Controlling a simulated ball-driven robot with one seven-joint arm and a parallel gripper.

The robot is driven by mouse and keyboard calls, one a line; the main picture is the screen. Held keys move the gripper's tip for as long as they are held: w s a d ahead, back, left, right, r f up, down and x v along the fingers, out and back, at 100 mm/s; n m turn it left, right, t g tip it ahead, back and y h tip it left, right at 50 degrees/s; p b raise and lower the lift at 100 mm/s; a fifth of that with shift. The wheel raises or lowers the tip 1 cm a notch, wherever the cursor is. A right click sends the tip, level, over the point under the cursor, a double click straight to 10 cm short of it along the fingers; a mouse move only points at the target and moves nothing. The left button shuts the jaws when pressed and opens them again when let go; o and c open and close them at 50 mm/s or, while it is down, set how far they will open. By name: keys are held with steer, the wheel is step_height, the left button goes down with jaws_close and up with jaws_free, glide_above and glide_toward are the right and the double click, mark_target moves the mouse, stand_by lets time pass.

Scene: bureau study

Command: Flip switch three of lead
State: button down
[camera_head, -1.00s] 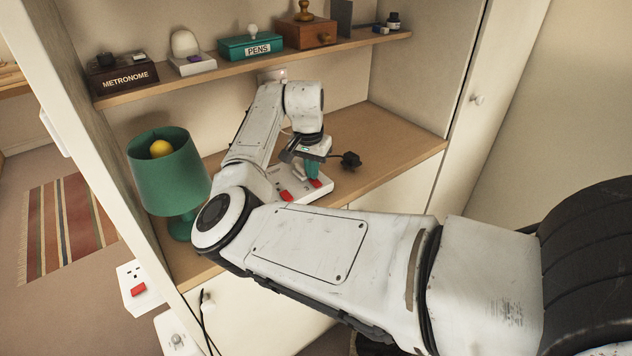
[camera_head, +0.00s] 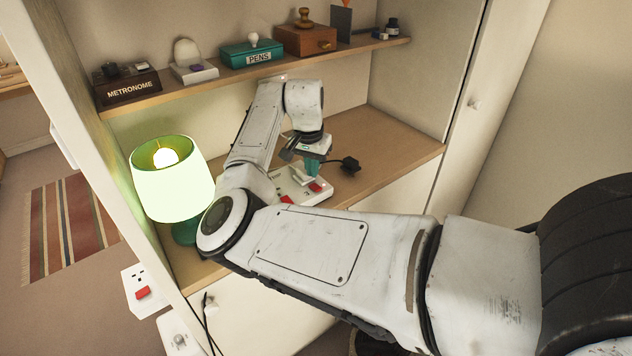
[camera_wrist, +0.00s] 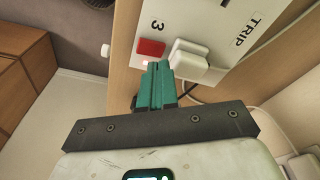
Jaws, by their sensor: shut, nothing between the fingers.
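The white extension lead (camera_head: 304,199) lies on the wooden desk surface, partly hidden by my arm; two red switches show on it. In the wrist view, the lead (camera_wrist: 205,28) carries a printed "3" and "TRIP". Its red switch three (camera_wrist: 150,47) is beside the "3", with a white plug (camera_wrist: 190,64) next to it. My gripper (camera_head: 311,175) is over the lead's right end. In the wrist view, its green fingers (camera_wrist: 157,66) are together and empty, tips just below switch three and close to the plug. I cannot tell whether they touch. A small bright spot shows by the tips.
The desk lamp (camera_head: 173,188) is lit, standing left of my arm. A black plug (camera_head: 350,164) lies right of the lead. A shelf above holds a metronome box (camera_head: 128,88), a green pens box (camera_head: 252,53) and a wooden box (camera_head: 305,40). The desk's back right is clear.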

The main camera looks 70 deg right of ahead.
mark_target(315, 185)
step_height(315, 185, up, 4)
steer(key=p, duration=0.3)
stand_by(0.7)
steer(key=shift+s+f, duration=0.25)
steer(key=shift+s, duration=0.1)
steer(key=s+a+f+n+h, duration=0.2)
steer(key=s+f+n, duration=0.1)
steer(key=s+a+f+n+h, duration=0.1)
steer(key=s, duration=0.1)
steer(key=shift+f, duration=0.15)
steer(key=s+a+f+n+y, duration=0.1)
steer(key=s+a+f+n, duration=0.3)
steer(key=a, duration=0.6)
steer(key=s+a+f+n+y, duration=0.2)
steer(key=s+a+f+n, duration=0.2)
steer(key=a, duration=0.7)
steer(key=s+a+f+n+t+y, duration=0.1)
steer(key=s+a+f+n, duration=0.2)
steer(key=a, duration=0.8)
steer(key=shift+s+f+n+y+b, duration=0.3)
steer(key=shift+s+f+n+b, duration=0.15)
steer(key=shift+f+n, duration=0.6)
